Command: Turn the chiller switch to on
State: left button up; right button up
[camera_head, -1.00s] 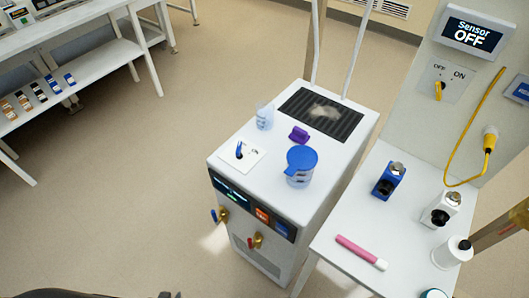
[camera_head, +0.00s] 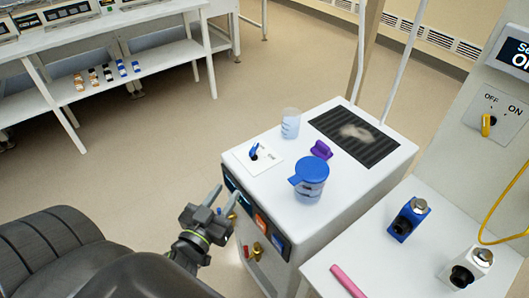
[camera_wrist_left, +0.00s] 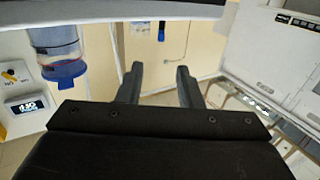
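The chiller (camera_head: 240,172) is a white floor cabinet with a dark front panel. On its top, at the front left, a white plate (camera_head: 266,163) carries a small blue switch lever (camera_head: 254,152); its lettering is too small to read. My left gripper (camera_head: 222,199) is in front of the cabinet's left front corner, nearer to me than the switch and apart from it. In the left wrist view its two fingers (camera_wrist_left: 160,75) are spread with nothing between them. I cannot make out the switch in that view. My right gripper is not in view.
A blue-lidded jug (camera_head: 311,180), a clear beaker (camera_head: 290,123) and a purple object (camera_head: 321,150) stand on the cabinet near the switch. Another panel has a yellow OFF/ON switch (camera_head: 487,124). A white table (camera_head: 372,228) stands at right. Floor at left is open.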

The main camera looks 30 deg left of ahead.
aim_at(250, 155)
pick_arm(q)
jog(key=w+p, duration=0.1)
jog(key=w, duration=0.4)
jog(key=w+a+p, duration=0.1)
jog(key=w, duration=0.5)
jog(key=w+a+p, duration=0.1)
jog(key=w, duration=0.5)
jog(key=shift+a, duration=0.25)
grip_shut()
